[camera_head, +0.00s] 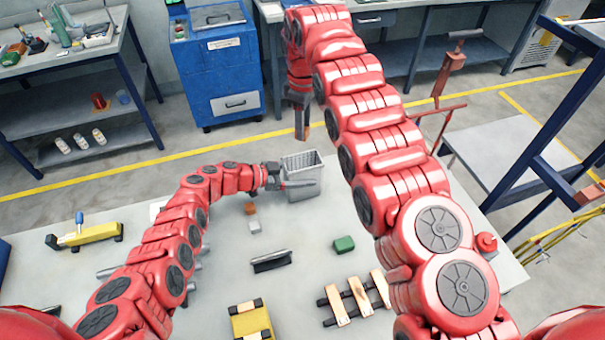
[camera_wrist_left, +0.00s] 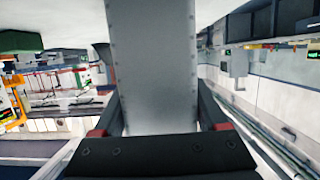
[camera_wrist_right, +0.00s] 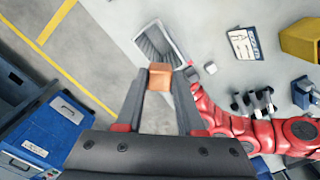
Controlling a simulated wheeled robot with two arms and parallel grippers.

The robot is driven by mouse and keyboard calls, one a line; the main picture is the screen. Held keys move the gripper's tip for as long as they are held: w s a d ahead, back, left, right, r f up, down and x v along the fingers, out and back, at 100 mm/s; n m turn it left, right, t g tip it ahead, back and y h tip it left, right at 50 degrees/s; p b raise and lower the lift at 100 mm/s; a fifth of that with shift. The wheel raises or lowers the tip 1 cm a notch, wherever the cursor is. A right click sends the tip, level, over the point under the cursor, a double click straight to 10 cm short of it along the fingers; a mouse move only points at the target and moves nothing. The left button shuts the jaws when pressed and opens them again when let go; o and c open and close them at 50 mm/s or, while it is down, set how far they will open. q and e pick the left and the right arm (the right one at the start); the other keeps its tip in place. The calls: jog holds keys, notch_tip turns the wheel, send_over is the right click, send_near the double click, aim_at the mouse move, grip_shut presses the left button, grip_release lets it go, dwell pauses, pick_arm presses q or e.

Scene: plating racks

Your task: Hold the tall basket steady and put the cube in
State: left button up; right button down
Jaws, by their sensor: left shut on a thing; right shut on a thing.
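The tall basket (camera_head: 301,188) is grey, stands upright at the table's far edge, and has an open top. My left gripper (camera_head: 281,183) is shut on the basket's side; the left wrist view shows the grey basket (camera_wrist_left: 152,70) between its fingers. My right gripper (camera_head: 302,132) is raised above and behind the basket, fingers pointing down. In the right wrist view it is shut on an orange-brown cube (camera_wrist_right: 160,78). That cube appears in front of the basket's near end (camera_wrist_right: 158,45), clear of it. The height gap is hard to tell.
A brown block (camera_head: 250,208) and a light grey block (camera_head: 254,227) lie left of the basket. A blue cabinet (camera_head: 217,70) stands beyond the table.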

aim_at(303, 160)
jog(key=shift+f, duration=0.1)
dwell(0.3)
jog(key=shift+f, duration=6.4)
jog(key=shift+c, duration=2.2)
grip_release()
jog(key=shift+r, duration=0.15)
notch_tip(303, 160, up, 11)
jog(key=shift+w+r, duration=0.1)
jog(key=shift+r, duration=0.3)
pick_arm(q)
jog(key=o, duration=1.5)
